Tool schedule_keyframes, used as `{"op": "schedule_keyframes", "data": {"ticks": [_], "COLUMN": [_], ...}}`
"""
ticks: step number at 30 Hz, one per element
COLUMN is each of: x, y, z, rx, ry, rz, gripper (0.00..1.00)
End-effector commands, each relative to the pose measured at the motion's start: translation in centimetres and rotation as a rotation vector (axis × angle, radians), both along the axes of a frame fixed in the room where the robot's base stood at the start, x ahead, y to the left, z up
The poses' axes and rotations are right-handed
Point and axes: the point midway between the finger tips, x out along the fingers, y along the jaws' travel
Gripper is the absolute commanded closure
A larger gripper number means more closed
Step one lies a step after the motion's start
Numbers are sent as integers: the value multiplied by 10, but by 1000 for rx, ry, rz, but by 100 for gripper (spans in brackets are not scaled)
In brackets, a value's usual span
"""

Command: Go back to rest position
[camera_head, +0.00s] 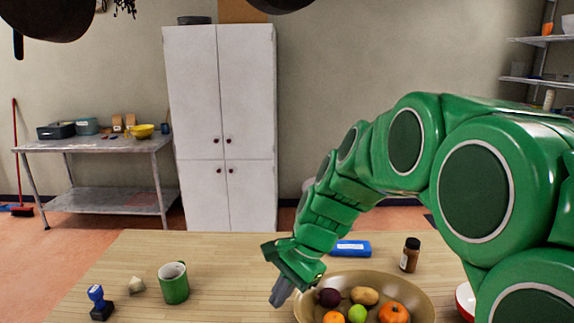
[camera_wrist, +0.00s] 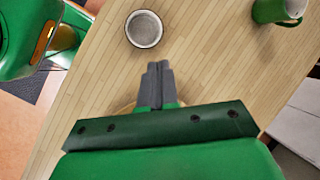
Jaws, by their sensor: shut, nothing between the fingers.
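My green arm reaches in from the right in the head view. My gripper (camera_head: 281,292) points down over the wooden table, at the left rim of a tan bowl (camera_head: 425,300). In the wrist view my gripper (camera_wrist: 158,70) has its two grey fingers together, with nothing between them. The bowl holds two orange fruits, a green one, a dark purple one and a brownish one. Part of a tan curved rim shows behind the gripper in the wrist view.
A green mug (camera_head: 174,284), a blue-handled stamp (camera_head: 98,303) and a small pale lump (camera_head: 137,285) stand left. A blue box (camera_head: 350,248), a brown jar (camera_head: 410,255) and a red-and-white bowl (camera_head: 464,300) are right. A round pale container (camera_wrist: 144,29) shows in the wrist view.

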Motion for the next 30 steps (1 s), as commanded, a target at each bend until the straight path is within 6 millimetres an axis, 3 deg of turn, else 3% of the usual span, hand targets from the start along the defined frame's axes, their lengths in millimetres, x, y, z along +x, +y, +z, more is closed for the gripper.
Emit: {"op": "schedule_keyframes", "data": {"ticks": [21, 30], "x": [-175, -233], "y": [-118, -155], "z": [-12, -23], "rx": [-236, -299], "ry": [-109, -101], "rz": [544, 728], "gripper": [100, 100]}}
